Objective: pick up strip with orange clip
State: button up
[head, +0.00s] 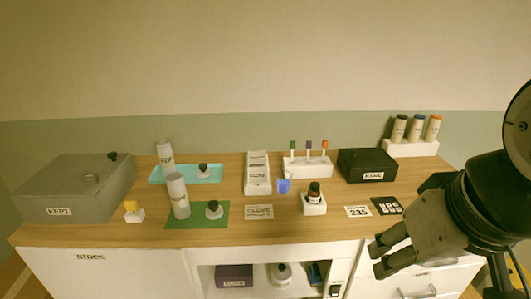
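A white strip with an orange clip (323,145) stands upright at the right end of a white holder (308,170) at the back middle of the counter. To its left in the same holder stand a strip with a purple clip (308,145) and a strip with a green clip (292,146). My gripper (375,258) is at the lower right, in front of the counter and well apart from the holder. Its two fingers are spread with nothing between them.
A black box (366,165) stands right of the holder, and a brown bottle in a white stand (314,198) in front. Capped bottles stand on a white block (411,149) at the back right.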

aim_at(324, 144)
jog(key=i+z, duration=0.4)
jog(key=i, duration=0.5)
